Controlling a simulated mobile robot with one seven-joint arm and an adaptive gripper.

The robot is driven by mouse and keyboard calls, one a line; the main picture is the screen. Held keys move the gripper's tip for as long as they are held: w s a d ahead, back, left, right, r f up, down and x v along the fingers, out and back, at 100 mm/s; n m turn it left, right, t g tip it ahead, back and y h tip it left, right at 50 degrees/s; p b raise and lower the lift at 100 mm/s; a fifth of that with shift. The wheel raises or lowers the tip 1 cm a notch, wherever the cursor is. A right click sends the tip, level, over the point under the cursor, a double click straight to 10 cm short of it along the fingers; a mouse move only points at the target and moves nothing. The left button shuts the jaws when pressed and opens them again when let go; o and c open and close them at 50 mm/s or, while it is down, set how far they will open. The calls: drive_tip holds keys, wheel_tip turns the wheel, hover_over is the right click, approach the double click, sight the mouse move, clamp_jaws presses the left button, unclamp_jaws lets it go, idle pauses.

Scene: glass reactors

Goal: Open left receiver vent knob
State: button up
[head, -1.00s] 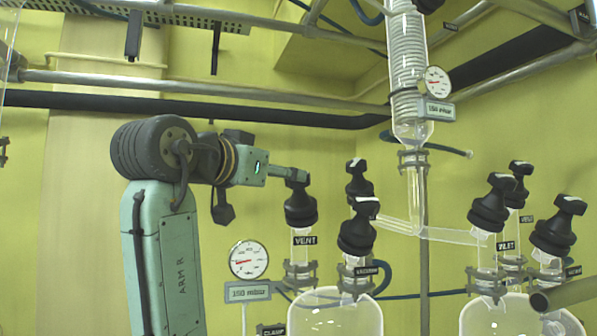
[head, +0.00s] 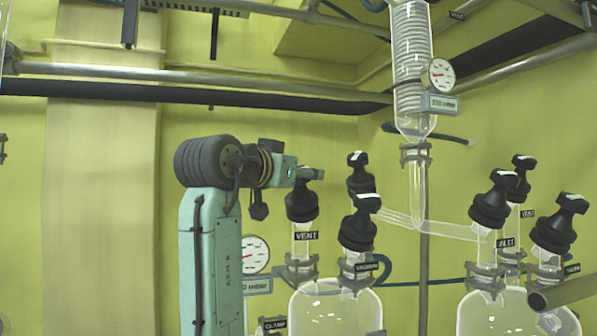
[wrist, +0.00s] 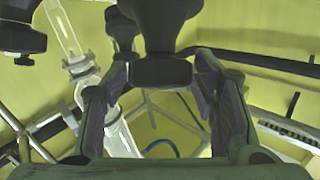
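The left receiver vent knob (head: 302,203) is a black knob on a glass neck above the VENT label (head: 306,236). Its top handle is partly hidden by my gripper (head: 312,174) in the head view. In the wrist view, the knob's black handle (wrist: 160,70) lies between the two fingers of my gripper (wrist: 163,72). The fingers are apart, and a narrow gap shows on each side of the handle. Whether the knob is turned cannot be told.
Two similar black knobs (head: 358,222) (head: 360,175) stand close to the right of the vent knob, on the left glass receiver (head: 335,310). A pressure gauge (head: 255,255) stands behind my arm. A glass condenser (head: 412,70) hangs above. Several more knobs stand on the right vessel.

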drive_tip(key=c, duration=0.9)
drive_tip(key=shift+n+t+y, duration=0.3)
drive_tip(key=shift+n+y, duration=0.1)
drive_tip(key=n+t+y+b, duration=0.1)
drive_tip(key=n+y, duration=0.2)
drive_tip(key=shift+d+n+t+b, duration=0.1)
drive_tip(key=shift+n+t+b, duration=0.2)
drive_tip(key=shift+n, duration=0.1)
drive_tip(key=n+y, duration=0.5)
drive_tip(key=n+g+y, duration=0.1)
drive_tip(key=n+y, duration=0.2)
drive_tip(key=n, duration=0.1)
drive_tip(key=n+g+y+p, duration=0.1)
drive_tip(key=n+g+y, duration=0.1)
drive_tip(key=n+y, duration=0.2)
drive_tip(key=shift+y+p, duration=0.3)
drive_tip(key=n+g+y, duration=0.1)
drive_tip(key=n+g, duration=0.1)
drive_tip(key=n+g+y, duration=0.2)
drive_tip(key=n+g, duration=0.1)
drive_tip(key=shift+s+n, duration=0.1)
drive_tip(key=shift+n, duration=0.2)
drive_tip(key=shift+n+g, duration=0.6)
drive_tip(key=shift+a+n+g+y, duration=0.2)
drive_tip(key=shift+n+g+y, duration=0.1)
drive_tip(key=shift+n+g, duration=0.5)
